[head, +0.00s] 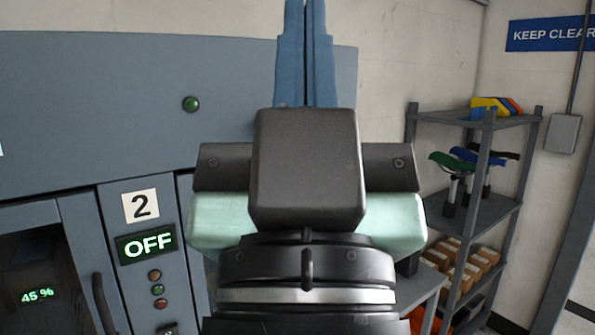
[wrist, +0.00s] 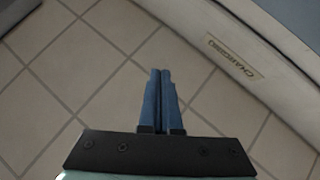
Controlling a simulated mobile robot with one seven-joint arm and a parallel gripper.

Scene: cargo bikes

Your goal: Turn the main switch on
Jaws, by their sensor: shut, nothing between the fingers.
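A blue-grey cabinet (head: 90,100) fills the left of the head view. A round green button or lamp (head: 190,104) is on the upper cabinet front. In the wrist view my gripper (wrist: 160,72) is shut and empty above the floor.
A dark window with a "45 %" readout (head: 38,295) and a handle (head: 103,303) are at lower left. A grey shelf (head: 480,215) with saddles and boxes stands right. The wrist view shows tiled floor (wrist: 90,70) and a pale base with a label (wrist: 234,58).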

